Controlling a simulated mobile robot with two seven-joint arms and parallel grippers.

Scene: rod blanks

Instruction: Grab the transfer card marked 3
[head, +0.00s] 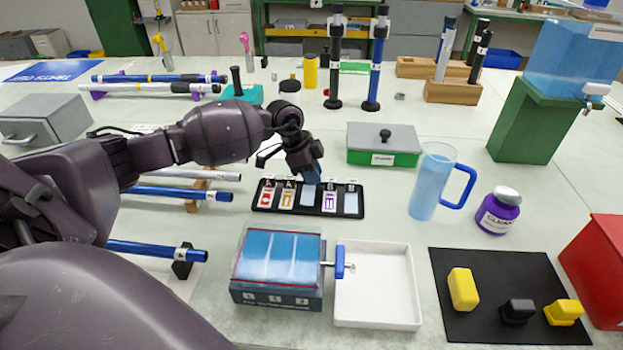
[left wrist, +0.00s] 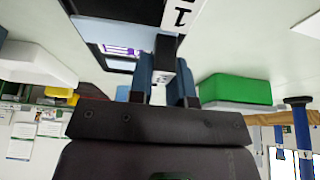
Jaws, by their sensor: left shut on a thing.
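My left gripper (head: 312,177) points down over the middle of a black card rack (head: 262,209). The rack holds several cards, including a red one (head: 267,197), an orange one (head: 287,199), a purple one (head: 329,202) and a pale blue one (head: 351,204). A pale blue card (head: 308,195) stands in the third slot, directly under the gripper. In the left wrist view the fingers (left wrist: 163,88) are shut on a small dark tab with a white label (left wrist: 161,76). My right gripper is not in view.
A blue-topped box (head: 278,293) and a white tray (head: 378,319) stand in front of the rack. A green box with a grey lid (head: 383,140) is behind to the right. A blue-handled jug (head: 428,185) stands to the right. Rods (head: 165,192) lie at the left.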

